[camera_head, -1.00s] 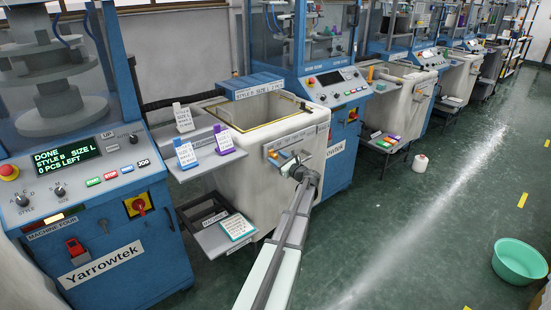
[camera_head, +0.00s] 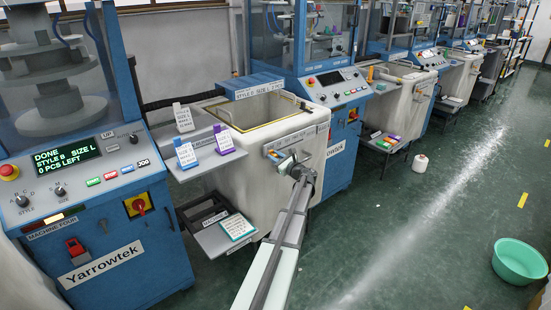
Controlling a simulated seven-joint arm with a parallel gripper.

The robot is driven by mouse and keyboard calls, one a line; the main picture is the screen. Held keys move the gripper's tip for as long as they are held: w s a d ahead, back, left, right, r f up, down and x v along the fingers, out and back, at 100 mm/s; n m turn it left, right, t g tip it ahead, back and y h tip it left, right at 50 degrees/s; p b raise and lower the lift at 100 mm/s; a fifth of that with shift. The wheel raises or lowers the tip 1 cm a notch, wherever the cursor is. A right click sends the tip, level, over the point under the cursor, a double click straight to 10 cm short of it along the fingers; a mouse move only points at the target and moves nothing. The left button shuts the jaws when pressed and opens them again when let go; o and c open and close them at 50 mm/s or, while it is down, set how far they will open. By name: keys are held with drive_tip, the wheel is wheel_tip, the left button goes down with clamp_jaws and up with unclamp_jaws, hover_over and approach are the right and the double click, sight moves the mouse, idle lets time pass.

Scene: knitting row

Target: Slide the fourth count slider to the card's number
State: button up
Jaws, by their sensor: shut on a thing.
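The count rail (camera_head: 312,136) is a pale strip on the upper front of the cream bin. My gripper (camera_head: 284,162) is at the left part of this rail, shut on a count slider. The gripper hides most of that slider, so I cannot tell its exact setting. A small orange piece (camera_head: 272,156) shows just left of the fingers. White cards stand on the grey shelf left of the bin, one with a blue base (camera_head: 186,155) and one with a purple base (camera_head: 223,140). Their numbers are too small to read.
A grey card (camera_head: 182,118) stands behind them, and a green-edged card (camera_head: 237,227) lies on the lower shelf (camera_head: 213,243). The blue Yarrowtek machine (camera_head: 110,230) stands at left, its screen reading DONE. A green basin (camera_head: 519,262) is on the open floor at right.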

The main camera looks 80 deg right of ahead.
sight(279, 150)
clamp_jaws()
drive_tip(key=s+d, duration=0.3)
drive_tip(key=shift+s+d, duration=0.3)
drive_tip(key=shift+d, duration=0.1)
drive_tip(key=shift+a, duration=0.1)
drive_tip(key=o, duration=0.8)
unclamp_jaws()
drive_tip(key=shift+a, duration=0.1)
drive_tip(key=v, duration=1.3)
drive_tip(key=shift+s+a, duration=0.2)
drive_tip(key=shift+s, duration=0.05)
